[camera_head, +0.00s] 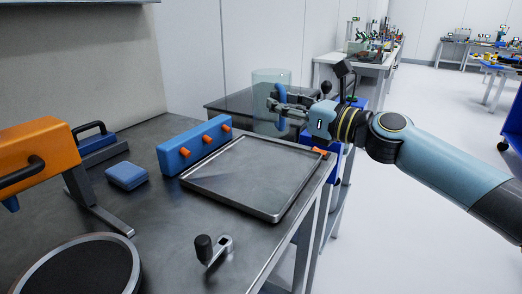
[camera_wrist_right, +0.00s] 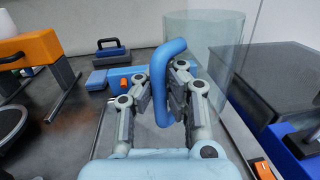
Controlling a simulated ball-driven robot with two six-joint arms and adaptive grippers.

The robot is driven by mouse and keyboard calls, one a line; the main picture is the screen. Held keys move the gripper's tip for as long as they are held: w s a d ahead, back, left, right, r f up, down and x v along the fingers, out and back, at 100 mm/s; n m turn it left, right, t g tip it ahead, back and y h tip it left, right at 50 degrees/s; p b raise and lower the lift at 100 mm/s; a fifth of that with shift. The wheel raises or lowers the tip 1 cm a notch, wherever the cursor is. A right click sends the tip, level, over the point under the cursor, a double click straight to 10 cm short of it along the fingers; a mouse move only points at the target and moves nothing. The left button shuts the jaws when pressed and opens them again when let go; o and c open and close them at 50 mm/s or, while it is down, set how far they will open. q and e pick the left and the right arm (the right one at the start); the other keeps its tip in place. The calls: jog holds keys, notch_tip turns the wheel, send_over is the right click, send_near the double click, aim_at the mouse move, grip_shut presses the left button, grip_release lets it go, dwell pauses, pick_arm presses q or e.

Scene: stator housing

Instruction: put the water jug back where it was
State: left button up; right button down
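The water jug is a clear, see-through cylinder (camera_head: 272,77) with a blue handle (camera_head: 282,94), at the back of the head view by the dark table. In the right wrist view, its clear body (camera_wrist_right: 215,45) is upright behind the fingers and its blue handle (camera_wrist_right: 163,80) runs between them. My right gripper (camera_head: 277,104) comes in from the right, its fingers (camera_wrist_right: 166,90) close on both sides of the handle and seeming to grip it. I cannot tell whether the jug's base touches a surface. My left gripper is not in view.
A shallow metal tray (camera_head: 277,216) lies on the near bench, beside a blue block with orange knobs (camera_head: 178,153). A crank handle (camera_head: 211,249), an orange device (camera_head: 40,145) and a round dark plate (camera_head: 85,268) are nearer. A dark table (camera_head: 225,103) stands behind.

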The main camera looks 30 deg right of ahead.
jog(key=a+f+b, duration=0.1)
jog(key=f, duration=0.1)
jog(key=s+a+f+b, duration=0.1)
jog(key=a+f, duration=0.1)
jog(key=f, duration=0.1)
jog(key=s+a+f+b, duration=0.1)
jog(key=a+f, duration=0.1)
jog(key=shift+s+f, duration=0.25)
jog(key=shift+f, duration=0.1)
jog(key=shift+a+r, duration=0.1)
jog(key=shift+r, duration=0.05)
jog(key=c, duration=2)
grip_release()
jog(key=shift+c, duration=0.2)
jog(key=o, duration=0.6)
jog(key=shift+c, duration=0.2)
jog(key=shift+s, duration=0.1)
